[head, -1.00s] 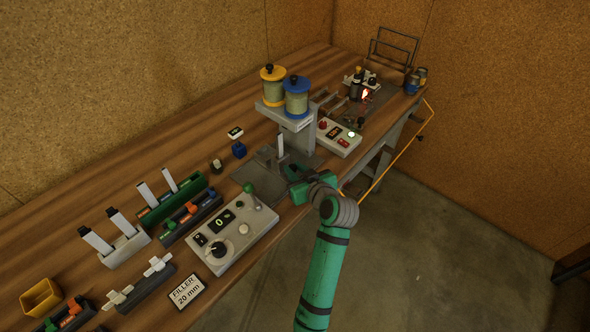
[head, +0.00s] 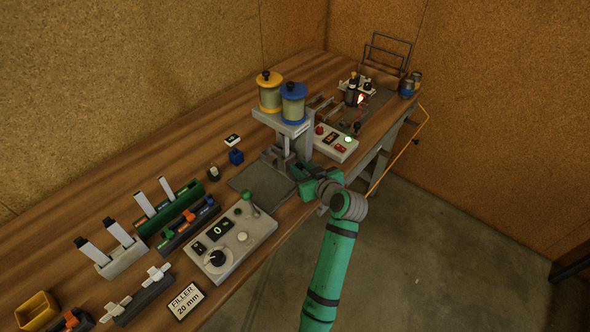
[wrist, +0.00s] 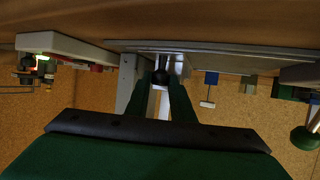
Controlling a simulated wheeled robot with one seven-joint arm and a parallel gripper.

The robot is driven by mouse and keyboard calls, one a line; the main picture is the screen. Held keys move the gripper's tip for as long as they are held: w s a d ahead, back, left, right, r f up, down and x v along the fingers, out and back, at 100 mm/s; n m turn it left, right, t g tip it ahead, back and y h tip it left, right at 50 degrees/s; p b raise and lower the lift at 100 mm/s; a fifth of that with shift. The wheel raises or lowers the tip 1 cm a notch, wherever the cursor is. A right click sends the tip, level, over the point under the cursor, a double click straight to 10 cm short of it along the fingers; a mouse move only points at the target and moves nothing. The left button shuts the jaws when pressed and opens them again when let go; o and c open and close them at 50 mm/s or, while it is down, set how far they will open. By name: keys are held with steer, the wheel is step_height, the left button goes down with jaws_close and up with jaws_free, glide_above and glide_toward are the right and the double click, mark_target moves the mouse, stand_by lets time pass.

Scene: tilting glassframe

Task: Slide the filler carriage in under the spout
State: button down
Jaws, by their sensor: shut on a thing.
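The filler stand (head: 283,122) is a grey column and head bearing a yellow-capped and a blue-capped canister. The filler carriage (head: 286,148) shows as a narrow pale upright piece beneath the head, close to the column; its lower part is mostly hidden by my gripper. The spout itself cannot be made out. My gripper (head: 294,171) is at the bench's front edge, beside the carriage. In the wrist view, its fingers (wrist: 162,84) are shut around the carriage's dark round knob (wrist: 161,76). A dark base plate (head: 260,186) lies bare to the left.
A grey control box (head: 235,238) with a green-knobbed lever stands left of the base plate. A box with lit buttons (head: 335,143) stands right of the column. Racks of white strips (head: 118,250) and coloured clips (head: 190,221) occupy the left bench.

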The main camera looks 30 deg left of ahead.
steer(key=shift+w+d, duration=0.2)
steer(key=c, duration=1.5)
jaws_free()
steer(key=shift+c, duration=0.2)
steer(key=v, duration=1)
steer(key=shift+s+d, duration=0.25)
steer(key=shift+d, duration=0.05)
steer(key=shift+r, duration=0.1)
